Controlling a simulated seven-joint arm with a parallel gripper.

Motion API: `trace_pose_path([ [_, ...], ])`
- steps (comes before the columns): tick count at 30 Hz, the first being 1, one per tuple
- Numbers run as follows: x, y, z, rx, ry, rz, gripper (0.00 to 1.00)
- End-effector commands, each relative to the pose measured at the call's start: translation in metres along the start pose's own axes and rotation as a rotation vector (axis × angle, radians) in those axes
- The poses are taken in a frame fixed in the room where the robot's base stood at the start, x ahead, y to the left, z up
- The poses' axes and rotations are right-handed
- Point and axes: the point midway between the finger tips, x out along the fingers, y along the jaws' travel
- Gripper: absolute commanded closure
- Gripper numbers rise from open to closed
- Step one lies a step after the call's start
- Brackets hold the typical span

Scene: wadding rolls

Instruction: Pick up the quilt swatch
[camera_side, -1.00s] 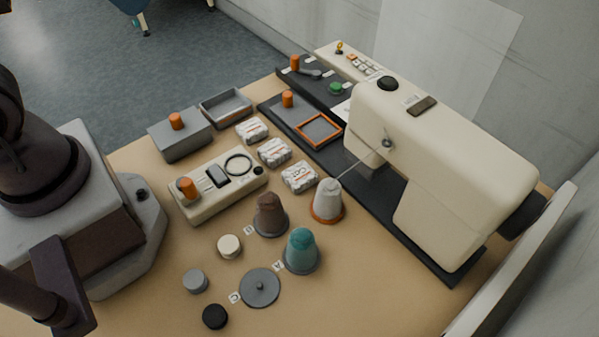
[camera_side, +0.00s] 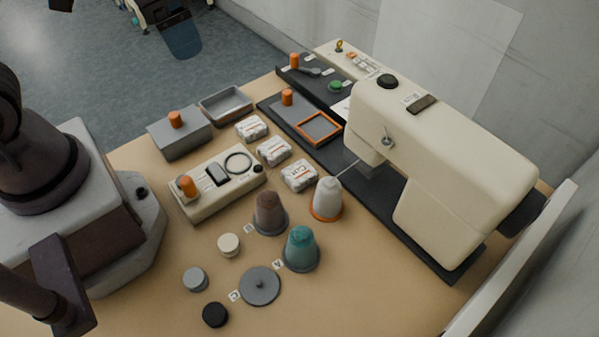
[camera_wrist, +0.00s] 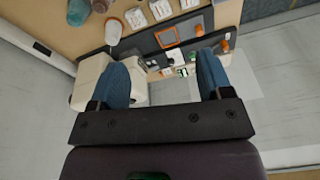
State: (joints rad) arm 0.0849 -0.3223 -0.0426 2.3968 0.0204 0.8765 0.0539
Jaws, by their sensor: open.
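I cannot single out a quilt swatch with certainty. A small white flat piece (camera_side: 341,113) lies on the dark base beside the sewing machine, partly hidden by its head; I cannot tell if it is cloth. Three white printed packs lie in a row: a far one (camera_side: 251,128), a middle one (camera_side: 273,151) and a near one (camera_side: 299,175). My gripper (camera_wrist: 161,62) is open, with two blue fingers apart and nothing between them.
The cream sewing machine (camera_side: 440,150) stands tall at the right. An orange frame (camera_side: 318,128) lies on a grey plate. An open grey tray (camera_side: 226,105), a lidded grey box (camera_side: 180,138) and a cream control box (camera_side: 217,186) stand left. Brown, teal and white cones occupy the middle.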

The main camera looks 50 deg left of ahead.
Motion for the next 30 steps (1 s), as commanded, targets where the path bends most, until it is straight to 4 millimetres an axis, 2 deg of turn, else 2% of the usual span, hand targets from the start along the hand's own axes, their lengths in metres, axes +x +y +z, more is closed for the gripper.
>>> trace_pose_path([
  [1, 0.016, 0.006, -0.009, 0.073, -0.053, 0.006, 0.28],
  [6, 0.067, 0.028, -0.037, 0.368, -0.168, 0.038, 0.28],
  [12, 0.133, 0.058, -0.06, 0.761, -0.242, 0.113, 0.28],
  [16, 0.169, 0.076, -0.073, 1.022, -0.238, 0.165, 0.28],
  [18, 0.179, 0.082, -0.082, 1.151, -0.209, 0.178, 0.28],
  [22, 0.177, 0.084, -0.1, 1.318, -0.142, 0.165, 0.28],
  [26, 0.179, 0.084, -0.101, 1.401, -0.126, 0.166, 0.28],
  [30, 0.196, 0.085, -0.097, 1.421, -0.128, 0.171, 0.28],
])
